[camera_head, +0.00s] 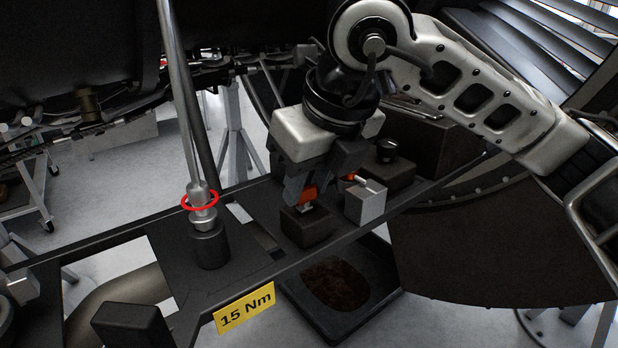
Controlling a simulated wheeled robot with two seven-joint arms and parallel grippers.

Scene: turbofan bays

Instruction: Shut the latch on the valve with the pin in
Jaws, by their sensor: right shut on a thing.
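My right gripper (309,192) reaches down from the upper right onto a row of small blocks on the dark frame. It is shut on an orange latch (308,195) at the top of a dark valve block (306,226). Its fingers hide part of the latch. Just right of it stands a light grey block (366,204) with a second orange piece and a small pale rod on top. I cannot tell for sure which block has the pin in. My left gripper is not in view.
A dark block with a black knob (388,150) stands behind the grey one. A tall metal rod with a red ring (199,201) rises from a dark socket at left. A yellow "15 Nm" label (245,310) hangs on the front rail. A dark tray (385,300) lies below.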

